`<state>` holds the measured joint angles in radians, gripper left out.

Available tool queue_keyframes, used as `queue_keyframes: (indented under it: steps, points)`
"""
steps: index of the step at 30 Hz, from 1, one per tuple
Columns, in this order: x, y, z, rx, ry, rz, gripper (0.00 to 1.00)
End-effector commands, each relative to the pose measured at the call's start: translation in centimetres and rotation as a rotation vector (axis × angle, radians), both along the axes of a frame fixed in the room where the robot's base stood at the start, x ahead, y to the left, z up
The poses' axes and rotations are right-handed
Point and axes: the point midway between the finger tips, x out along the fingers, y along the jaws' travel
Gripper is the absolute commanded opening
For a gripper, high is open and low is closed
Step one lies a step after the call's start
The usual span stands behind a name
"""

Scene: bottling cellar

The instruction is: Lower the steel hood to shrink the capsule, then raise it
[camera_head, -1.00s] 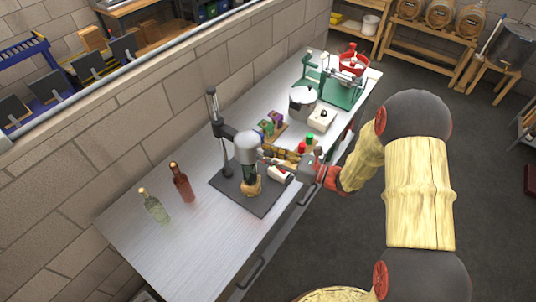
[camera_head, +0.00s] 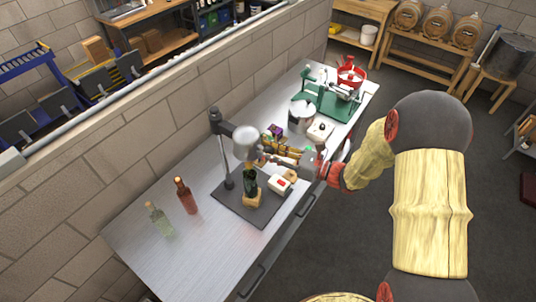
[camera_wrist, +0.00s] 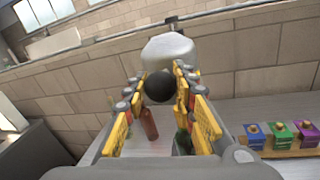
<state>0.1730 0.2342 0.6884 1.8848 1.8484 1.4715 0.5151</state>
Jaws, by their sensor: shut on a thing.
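The steel hood (camera_head: 245,146) hangs on a dark arm at the top of its stand post (camera_head: 226,165). It is clear above the dark green bottle (camera_head: 250,183), which stands upright in a tan holder on the dark base plate (camera_head: 228,204). My gripper (camera_head: 268,152) is beside the hood. In the wrist view its yellow-padded fingers (camera_wrist: 160,90) are shut on a black knob (camera_wrist: 159,87), with the hood (camera_wrist: 168,48) just behind it. The green bottle (camera_wrist: 183,143) shows partly below, behind the right finger.
A brown bottle (camera_head: 185,196) and a clear bottle (camera_head: 159,220) stand on the bench at left. A white box with a red switch (camera_head: 280,184) sits by the base plate. A pot (camera_head: 303,113) and a green machine (camera_head: 335,101) stand farther back. The bench's front left is clear.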

Motion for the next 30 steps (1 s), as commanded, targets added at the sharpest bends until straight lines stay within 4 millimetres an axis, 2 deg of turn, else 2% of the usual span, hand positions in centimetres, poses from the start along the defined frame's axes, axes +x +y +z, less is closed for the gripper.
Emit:
queue_keyframes:
  steps: [1,10,11,12,21,30]
  points:
    - [0.11,-0.03,0.63,0.003,-0.007,0.000,0.00]
    - [0.22,-0.04,0.87,0.006,-0.012,0.000,0.00]
    - [0.23,-0.03,0.89,0.006,-0.013,0.001,0.28]
    - [0.22,-0.03,0.90,0.006,-0.013,0.001,0.30]
    - [0.09,-0.01,0.56,0.004,-0.006,0.001,0.46]
    - [-0.01,-0.15,0.45,0.004,-0.004,0.000,0.46]
